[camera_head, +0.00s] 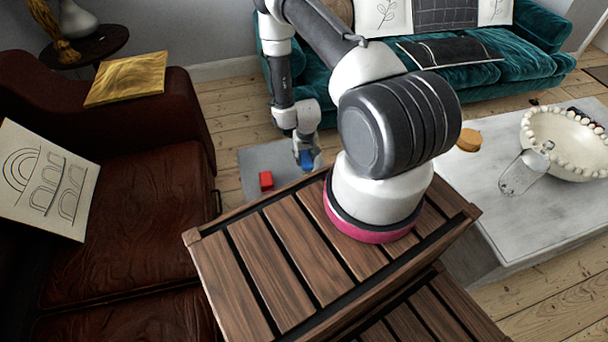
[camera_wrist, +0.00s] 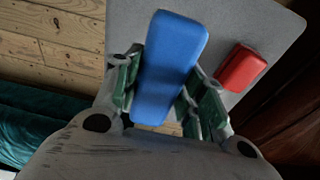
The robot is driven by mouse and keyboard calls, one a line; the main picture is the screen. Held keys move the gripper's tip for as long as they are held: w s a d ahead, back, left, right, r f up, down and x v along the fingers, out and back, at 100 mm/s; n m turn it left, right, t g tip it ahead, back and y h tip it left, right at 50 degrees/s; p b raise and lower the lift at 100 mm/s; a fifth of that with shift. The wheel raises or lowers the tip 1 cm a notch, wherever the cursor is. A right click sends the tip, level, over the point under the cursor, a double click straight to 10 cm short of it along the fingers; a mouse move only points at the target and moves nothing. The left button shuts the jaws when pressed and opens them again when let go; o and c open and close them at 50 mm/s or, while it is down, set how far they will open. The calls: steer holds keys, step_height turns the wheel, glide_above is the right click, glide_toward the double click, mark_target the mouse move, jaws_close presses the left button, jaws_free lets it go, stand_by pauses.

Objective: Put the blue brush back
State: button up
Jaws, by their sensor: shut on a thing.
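A blue block-like thing, the brush (camera_head: 306,159), is in my gripper (camera_head: 304,150) above a grey board in the head view. In the wrist view the blue brush (camera_wrist: 169,66) lies between the two fingers of my gripper (camera_wrist: 164,100), which are shut on it.
The grey board (camera_head: 257,158) bears a red block (camera_head: 266,181), also in the wrist view (camera_wrist: 240,67). A brown leather sofa (camera_head: 130,210) stands left, a teal sofa (camera_head: 525,52) behind. A pale table (camera_head: 480,185) with a beaded bowl (camera_head: 565,165) and a glass (camera_head: 522,172) is right.

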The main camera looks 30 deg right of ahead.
step_height(320, 180, down, 8)
steer(key=shift+f, duration=0.25)
steer(key=shift+f, duration=0.1)
steer(key=o, duration=1)
steer(key=shift+o, duration=0.2)
